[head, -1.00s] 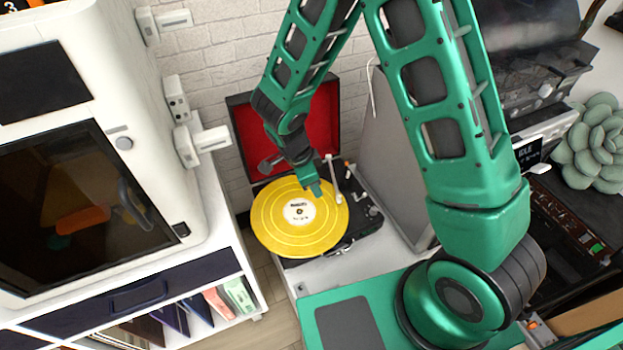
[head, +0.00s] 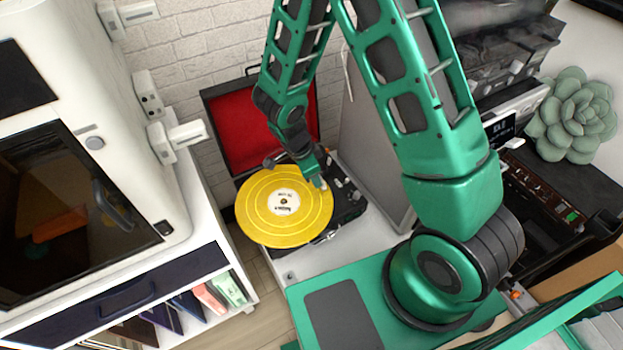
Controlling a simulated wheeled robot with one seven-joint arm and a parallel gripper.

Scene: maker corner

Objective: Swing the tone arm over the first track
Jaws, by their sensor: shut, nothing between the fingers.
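The yellow record (head: 258,222) with a white label lies on the black turntable (head: 347,207), whose red-lined lid (head: 243,130) stands open behind it. My gripper (head: 319,182) is shut and empty, pointing down over the record's right edge. A small pale piece at its tip looks like the head end of the tone arm (head: 324,187). The rest of the tone arm is mostly hidden behind my gripper. I cannot tell whether the two touch. The tone arm appears to be at the record's outer rim.
A white cabinet-like machine (head: 90,140) stands close on the left, above a shelf (head: 228,262) with colored sleeves. A grey panel (head: 375,150) rises right of the turntable. A succulent (head: 573,115) and dark equipment fill the far right.

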